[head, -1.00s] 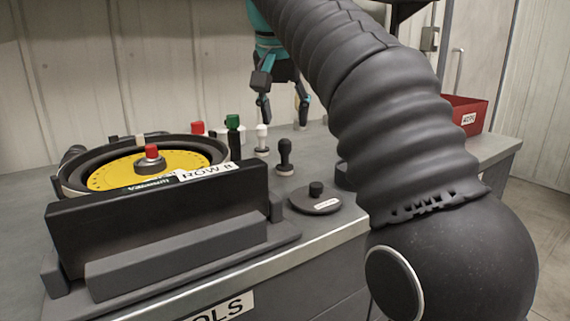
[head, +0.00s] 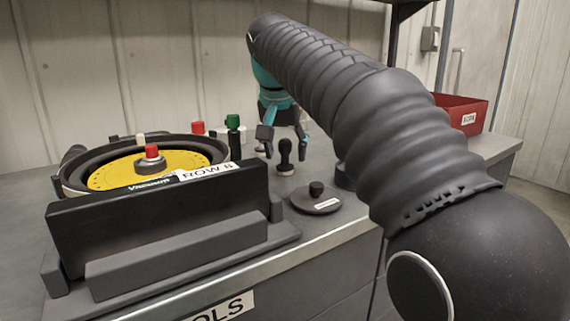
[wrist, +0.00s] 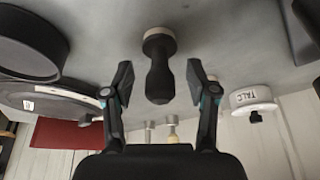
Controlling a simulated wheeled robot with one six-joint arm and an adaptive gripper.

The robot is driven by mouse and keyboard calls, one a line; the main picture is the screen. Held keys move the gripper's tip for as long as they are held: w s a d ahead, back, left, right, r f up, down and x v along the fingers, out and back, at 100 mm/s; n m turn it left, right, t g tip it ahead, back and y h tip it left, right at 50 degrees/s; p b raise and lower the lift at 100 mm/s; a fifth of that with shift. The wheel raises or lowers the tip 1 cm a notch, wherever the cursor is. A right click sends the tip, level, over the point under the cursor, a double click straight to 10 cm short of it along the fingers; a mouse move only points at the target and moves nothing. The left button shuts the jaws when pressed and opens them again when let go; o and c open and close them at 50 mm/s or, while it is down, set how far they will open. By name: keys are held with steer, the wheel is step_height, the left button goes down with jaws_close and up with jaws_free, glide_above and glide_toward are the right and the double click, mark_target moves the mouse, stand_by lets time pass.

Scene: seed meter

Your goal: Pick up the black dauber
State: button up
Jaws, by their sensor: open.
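The black dauber (head: 285,160) stands upright on the grey bench, right of the seed meter (head: 110,178) with its yellow disc. It has a dark handle and a pale-rimmed base. My gripper (head: 284,138) is open and points down at the dauber's handle, with nothing held. In the wrist view the dauber (wrist: 159,78) shows between the two spread fingers of my gripper (wrist: 158,83), with a gap on each side. I cannot tell how far down the handle the fingertips reach.
A black round lid (head: 316,198) with a knob lies in front of the dauber. A green-topped dauber (head: 233,122) stands to the left. A red bin (head: 460,112) is at the back right. A white talc tin (wrist: 252,98) shows in the wrist view.

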mark_target(287, 139)
jaws_close()
steer(key=shift+r, duration=0.1)
steer(key=shift+r, duration=0.5)
steer(key=r, duration=0.3)
steer(key=shift+d+r, duration=0.2)
steer(key=shift+d, duration=0.05)
steer(key=s+d+r, duration=0.2)
steer(key=d+r, duration=0.4)
steer(key=d, duration=0.5)
steer(key=shift+s+r, duration=0.25)
steer(key=shift+s, duration=0.15)
